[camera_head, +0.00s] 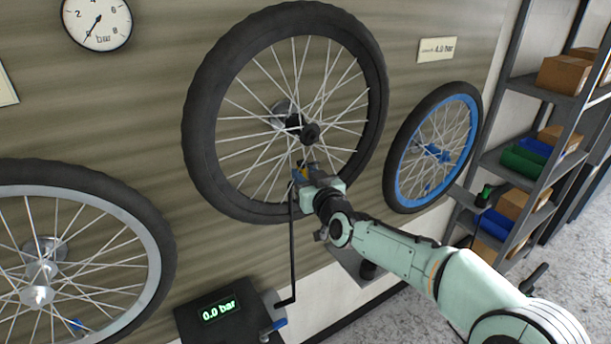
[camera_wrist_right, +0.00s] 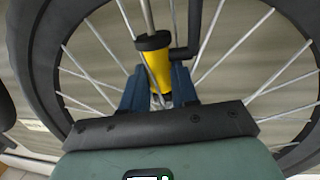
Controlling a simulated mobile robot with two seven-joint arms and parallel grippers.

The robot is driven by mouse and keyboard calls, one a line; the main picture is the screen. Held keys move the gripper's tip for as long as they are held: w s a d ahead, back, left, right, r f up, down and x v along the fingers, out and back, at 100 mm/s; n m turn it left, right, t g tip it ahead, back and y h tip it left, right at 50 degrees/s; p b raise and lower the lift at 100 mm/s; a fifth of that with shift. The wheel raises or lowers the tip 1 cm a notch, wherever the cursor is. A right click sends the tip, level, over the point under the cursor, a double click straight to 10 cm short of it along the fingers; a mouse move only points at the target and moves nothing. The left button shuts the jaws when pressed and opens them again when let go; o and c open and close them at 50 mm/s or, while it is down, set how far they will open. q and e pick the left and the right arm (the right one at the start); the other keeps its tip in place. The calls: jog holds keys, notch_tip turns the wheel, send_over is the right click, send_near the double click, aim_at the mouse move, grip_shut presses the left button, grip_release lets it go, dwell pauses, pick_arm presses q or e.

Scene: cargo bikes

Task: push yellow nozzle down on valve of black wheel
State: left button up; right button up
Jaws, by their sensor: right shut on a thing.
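The black wheel (camera_head: 205,125) hangs on the wall in the middle of the head view, with silver spokes and a black hub. My right gripper (camera_head: 303,174) is at the lower part of this wheel, among the spokes. In the right wrist view the yellow nozzle (camera_wrist_right: 157,70) with a black collar stands between the blue fingers of my right gripper (camera_wrist_right: 158,90), which is shut on it. A black hose leads off its side. The valve is not clearly visible; a spoke or stem shows above the nozzle. My left gripper is not in view.
A pump box (camera_head: 222,310) reading 0.0 bar sits below, joined to the nozzle by a black hose (camera_head: 291,250). A silver-rimmed wheel (camera_head: 150,235) is at left, a blue-rimmed wheel (camera_head: 398,180) at right. A shelf with boxes (camera_head: 565,74) stands far right.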

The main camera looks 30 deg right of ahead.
dwell(0.4)
jog(key=o, duration=1.2)
jog(key=shift+f, duration=0.1)
jog(key=shift+c, duration=0.2)
